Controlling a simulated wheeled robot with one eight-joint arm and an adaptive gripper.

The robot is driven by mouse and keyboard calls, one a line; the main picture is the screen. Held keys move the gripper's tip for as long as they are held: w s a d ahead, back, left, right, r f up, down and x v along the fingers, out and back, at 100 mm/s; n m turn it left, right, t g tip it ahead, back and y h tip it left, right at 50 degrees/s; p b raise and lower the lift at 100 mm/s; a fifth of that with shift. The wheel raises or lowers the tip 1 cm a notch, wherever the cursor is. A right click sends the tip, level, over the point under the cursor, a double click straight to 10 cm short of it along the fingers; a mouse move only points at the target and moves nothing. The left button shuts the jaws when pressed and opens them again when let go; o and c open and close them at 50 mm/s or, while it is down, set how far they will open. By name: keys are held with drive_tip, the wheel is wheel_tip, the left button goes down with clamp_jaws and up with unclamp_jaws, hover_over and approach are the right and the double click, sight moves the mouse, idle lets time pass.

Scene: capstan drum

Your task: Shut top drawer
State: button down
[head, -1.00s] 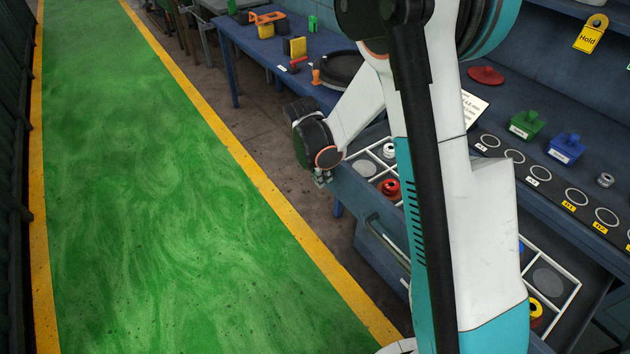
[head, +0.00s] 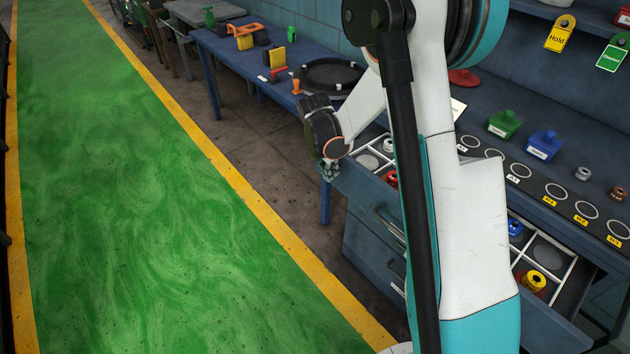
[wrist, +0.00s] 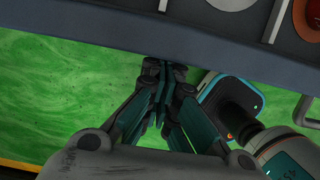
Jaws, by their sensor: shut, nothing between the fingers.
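The top drawer (head: 365,196) stands open from the blue bench, with white dividers and its front facing the green aisle. My arm hides the middle of it. Its bar handle (head: 390,224) is on the front, partly behind my arm. My gripper (head: 328,174) is shut and empty, at the left end of the drawer front. In the wrist view, the shut fingertips (wrist: 165,66) point at the dark drawer front (wrist: 110,32) and are very close to it; I cannot tell if they touch.
Inside the drawer are a red part (head: 391,179), a yellow part (head: 535,280) and a blue part (head: 514,227). The bench top holds a green block (head: 504,124), a blue block (head: 541,145) and a ringed strip (head: 519,171). The green aisle (head: 130,220) is clear.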

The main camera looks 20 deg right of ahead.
sight(376, 145)
drive_tip(key=w+d, duration=0.2)
drive_tip(key=d, duration=0.4)
drive_tip(key=w+d, duration=0.2)
drive_tip(key=d, duration=0.4)
drive_tip(key=w+d, duration=0.2)
drive_tip(key=d, duration=0.4)
drive_tip(key=shift+w+d, duration=0.25)
drive_tip(key=shift+w, duration=0.15)
